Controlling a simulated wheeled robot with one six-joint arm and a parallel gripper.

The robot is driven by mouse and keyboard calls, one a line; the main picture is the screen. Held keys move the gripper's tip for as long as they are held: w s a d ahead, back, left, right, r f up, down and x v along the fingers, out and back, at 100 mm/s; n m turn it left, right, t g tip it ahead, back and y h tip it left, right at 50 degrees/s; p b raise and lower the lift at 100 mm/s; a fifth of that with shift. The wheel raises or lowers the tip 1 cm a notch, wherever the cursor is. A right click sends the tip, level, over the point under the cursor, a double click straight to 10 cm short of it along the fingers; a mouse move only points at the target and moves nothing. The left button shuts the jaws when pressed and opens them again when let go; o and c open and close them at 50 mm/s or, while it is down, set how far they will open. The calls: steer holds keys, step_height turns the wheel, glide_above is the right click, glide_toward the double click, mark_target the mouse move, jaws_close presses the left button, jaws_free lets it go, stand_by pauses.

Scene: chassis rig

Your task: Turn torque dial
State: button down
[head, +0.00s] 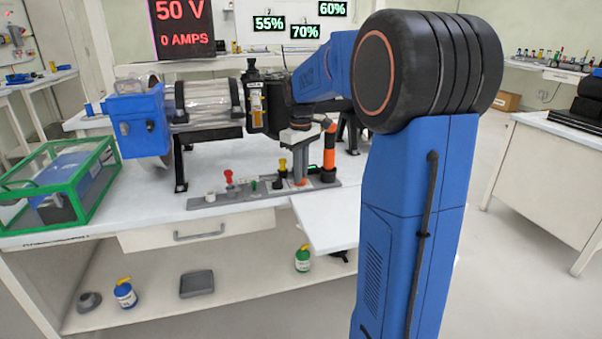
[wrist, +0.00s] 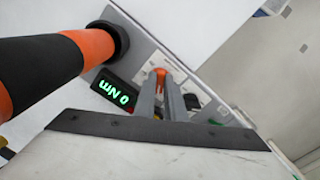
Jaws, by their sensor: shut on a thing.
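A small orange knob, which looks like the torque dial (wrist: 160,72), shows between my fingertips in the wrist view. My gripper (wrist: 164,92) is shut on it, with the two grey fingers on either side. In the head view my gripper (head: 299,172) points down onto the panel strip (head: 250,195) along the table's front; the dial is mostly hidden by the fingers there. A small display (wrist: 118,92) beside the dial reads 0 Nm in green, upside down in the wrist view.
An orange and black upright handle (head: 328,150) stands close beside my gripper. Red and yellow knobs (head: 229,178) line the strip. A clear cylinder rig (head: 208,100) stands behind. A green-framed case (head: 65,185) sits at the left.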

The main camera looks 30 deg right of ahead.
steer(key=m, duration=0.5)
steer(key=shift+m, duration=0.3)
steer(key=m, duration=0.5)
steer(key=shift+a, duration=0.15)
stand_by(0.3)
steer(key=c, duration=1.8)
jaws_free()
step_height(320, 180, up, 18)
steer(key=shift+f, duration=0.25)
